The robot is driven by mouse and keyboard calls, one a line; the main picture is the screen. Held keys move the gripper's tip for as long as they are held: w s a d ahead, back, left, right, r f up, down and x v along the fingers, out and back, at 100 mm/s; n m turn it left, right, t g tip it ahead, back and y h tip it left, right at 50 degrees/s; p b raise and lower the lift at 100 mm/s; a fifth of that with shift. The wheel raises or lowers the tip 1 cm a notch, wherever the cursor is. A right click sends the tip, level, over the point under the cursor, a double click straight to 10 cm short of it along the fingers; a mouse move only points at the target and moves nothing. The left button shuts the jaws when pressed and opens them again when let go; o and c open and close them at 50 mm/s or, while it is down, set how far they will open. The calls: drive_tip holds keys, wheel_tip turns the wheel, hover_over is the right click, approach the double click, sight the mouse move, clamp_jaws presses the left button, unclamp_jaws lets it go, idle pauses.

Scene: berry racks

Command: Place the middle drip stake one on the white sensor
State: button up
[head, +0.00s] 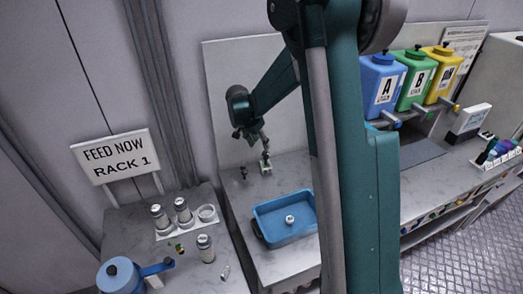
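My gripper (252,133) is small and dark in the head view, at the back of the counter in front of the pale back panel. It points downward. A thin grey upright piece (265,150) stands just below and right of it, over a small white block (266,168). I cannot tell whether the gripper touches this piece or whether its fingers are open. A small dark item (243,172) is left of the block. I cannot surely identify the middle drip stake or the white sensor. A small white round object (290,219) sits inside the blue tray (262,232).
Blue, green and yellow tanks (417,80) stand at right. My arm hides the counter's middle.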

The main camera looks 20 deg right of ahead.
drive_tip(key=s+a+r+n+t+y, duration=0.1)
drive_tip(key=s+a+r+n, duration=0.2)
drive_tip(key=s+r, duration=0.55)
drive_tip(key=s+a+r+n+t+y, duration=0.1)
drive_tip(key=s+a+r+n, duration=0.2)
drive_tip(key=s+r, duration=0.6)
drive_tip(key=s+a+n+t+y, duration=0.1)
drive_tip(key=s+a+n, duration=0.2)
drive_tip(key=s, duration=0.9)
drive_tip(key=s+a+n+t+y, duration=0.1)
drive_tip(key=s+a+n+t, duration=0.1)
drive_tip(key=s, duration=1)
drive_tip(key=shift+s+a+n, duration=0.35)
drive_tip(key=shift+a+n, duration=0.25)
drive_tip(key=shift+a, duration=0.4)
drive_tip(key=shift+f, duration=0.1)
wheel_tip(320, 180, down, 8)
drive_tip(key=b, duration=0.8)
